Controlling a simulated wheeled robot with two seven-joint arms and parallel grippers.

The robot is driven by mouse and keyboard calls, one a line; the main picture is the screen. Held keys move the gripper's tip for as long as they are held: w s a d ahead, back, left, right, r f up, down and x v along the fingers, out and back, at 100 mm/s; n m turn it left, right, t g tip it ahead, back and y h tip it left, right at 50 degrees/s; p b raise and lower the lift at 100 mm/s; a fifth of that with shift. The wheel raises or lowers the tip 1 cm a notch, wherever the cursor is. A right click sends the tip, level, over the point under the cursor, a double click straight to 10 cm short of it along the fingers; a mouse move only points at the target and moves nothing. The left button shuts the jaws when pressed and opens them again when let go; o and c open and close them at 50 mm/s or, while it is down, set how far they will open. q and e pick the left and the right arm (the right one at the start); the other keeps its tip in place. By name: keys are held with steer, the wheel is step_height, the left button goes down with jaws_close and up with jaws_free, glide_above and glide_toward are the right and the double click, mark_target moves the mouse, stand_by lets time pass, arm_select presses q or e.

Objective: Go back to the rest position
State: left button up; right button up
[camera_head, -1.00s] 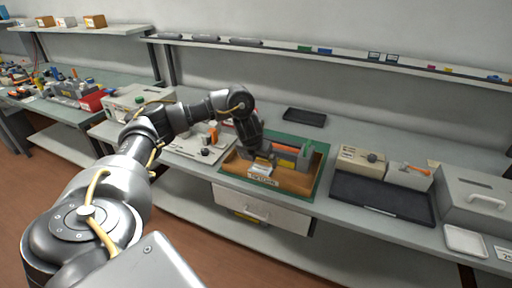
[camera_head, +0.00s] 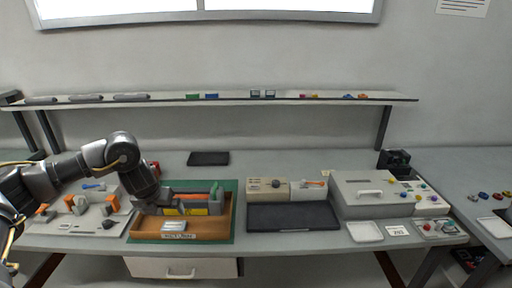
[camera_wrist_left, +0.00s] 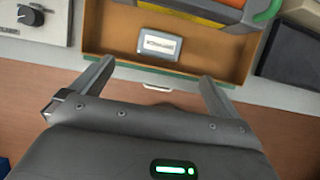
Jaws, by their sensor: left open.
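My left gripper (camera_head: 148,208) hangs at the left end of a brown wooden tray (camera_head: 160,235) on a green mat (camera_head: 229,222). In the left wrist view the gripper (camera_wrist_left: 155,75) is open, with nothing between its fingers. The tray (camera_wrist_left: 111,41) and its white label plate (camera_wrist_left: 160,46) lie beyond the fingertips. A grey cartridge (camera_head: 216,203) with orange and yellow parts lies in the tray. Its orange and yellow edge shows at the top of the left wrist view (camera_wrist_left: 205,14). My right gripper is not in view.
A black flat tray (camera_head: 293,217) and two small beige boxes (camera_head: 266,188) stand right of the mat. A large grey box (camera_head: 360,205) is further right. A board with orange parts (camera_head: 85,219) lies to the left. A shelf (camera_head: 235,99) runs along the wall.

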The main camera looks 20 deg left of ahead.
arm_select(q)
steer(key=d+f+n+t+h, duration=0.15)
steer(key=d+f, duration=0.25)
steer(key=d, duration=0.8)
steer(key=d+f+t+h, duration=0.1)
steer(key=d+f+h, duration=0.3)
steer(key=d, duration=0.7)
steer(key=s+d+f+n+t, duration=0.2)
steer(key=s+d+n, duration=0.5)
steer(key=d+n, duration=0.35)
steer(key=s+a+f+n+g+y, duration=0.1)
steer(key=s+a+f+n+g, duration=0.2)
steer(key=s+n, duration=0.4)
steer(key=s+a+f+n+g+y, duration=0.1)
steer(key=s+a+f+n+y, duration=0.15)
steer(key=s+a+n, duration=0.4)
steer(key=s+a+f+n+g, duration=0.1)
steer(key=s+a+f+n, duration=0.3)
steer(key=s, duration=0.6)
step_height(320, 180, down, 26)
steer(key=d+g, duration=0.2)
steer(key=s+a+f, duration=0.2)
steer(key=s+f, duration=1.2)
steer(key=s, duration=0.2)
steer(key=shift+s+a+f+g+y, duration=0.25)
steer(key=shift+s+f+g+y, duration=0.05)
steer(key=shift+f+g, duration=0.1)
